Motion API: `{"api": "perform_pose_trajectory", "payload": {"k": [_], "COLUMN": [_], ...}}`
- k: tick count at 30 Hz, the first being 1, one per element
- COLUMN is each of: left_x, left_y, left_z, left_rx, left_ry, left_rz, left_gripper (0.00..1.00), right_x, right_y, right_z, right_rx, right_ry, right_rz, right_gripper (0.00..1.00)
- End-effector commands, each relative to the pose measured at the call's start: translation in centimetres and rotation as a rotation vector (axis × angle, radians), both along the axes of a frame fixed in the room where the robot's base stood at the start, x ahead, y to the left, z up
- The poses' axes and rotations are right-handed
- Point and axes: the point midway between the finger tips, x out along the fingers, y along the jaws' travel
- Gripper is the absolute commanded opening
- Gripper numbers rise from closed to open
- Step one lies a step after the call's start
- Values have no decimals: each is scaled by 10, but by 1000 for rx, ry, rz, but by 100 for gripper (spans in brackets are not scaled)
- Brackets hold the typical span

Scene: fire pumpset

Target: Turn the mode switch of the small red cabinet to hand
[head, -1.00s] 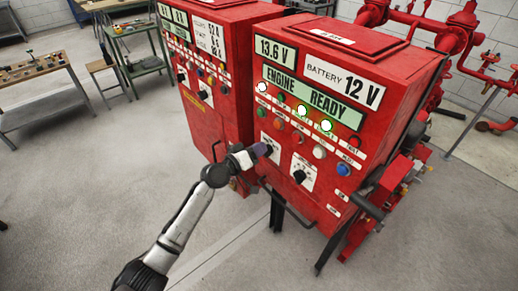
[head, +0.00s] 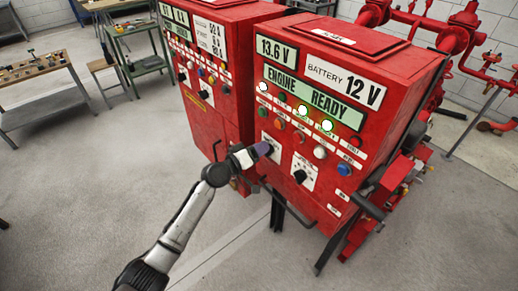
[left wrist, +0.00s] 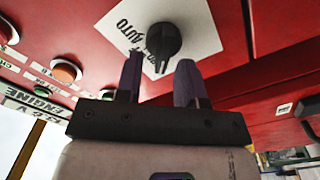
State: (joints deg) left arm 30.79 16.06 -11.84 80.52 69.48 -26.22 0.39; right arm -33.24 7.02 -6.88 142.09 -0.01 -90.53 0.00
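The red cabinet (head: 335,190) in front of my left arm carries the displays "13.6 V" and "ENGINE READY". Its switch is a black knob (left wrist: 164,42) on a white plate (left wrist: 205,28) marked "AUTO"; other lettering is partly hidden. In the head view my gripper covers the knob, and the plate (head: 274,155) shows beside it. My left gripper (left wrist: 160,65) is open, with its two dark purplish fingers at either side of the knob's lower end. I cannot tell whether they touch it. It also shows in the head view (head: 262,149). My right gripper is out of view.
A second black knob (head: 299,176) sits lower right on the same panel, near coloured buttons. A handle bar (head: 288,208) sticks out below. Another red cabinet (head: 215,110) stands close on the left. The floor in front is clear.

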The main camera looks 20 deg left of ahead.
Motion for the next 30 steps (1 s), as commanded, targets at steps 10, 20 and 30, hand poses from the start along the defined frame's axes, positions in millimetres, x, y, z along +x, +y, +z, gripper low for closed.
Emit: {"api": "perform_pose_trajectory", "payload": {"k": [10,20,30], "left_x": [-5,-56,-105], "left_y": [3,31,57], "left_z": [-1,-1,-1], "left_rx": [2,5,2], "left_ry": [1,1,0], "left_rz": [1,1,0], "left_gripper": [36,36,36], "right_x": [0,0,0], "right_y": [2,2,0], "right_z": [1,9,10], "right_rx": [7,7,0], "right_ry": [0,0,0], "right_rz": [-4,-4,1], "right_gripper": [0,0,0]}}
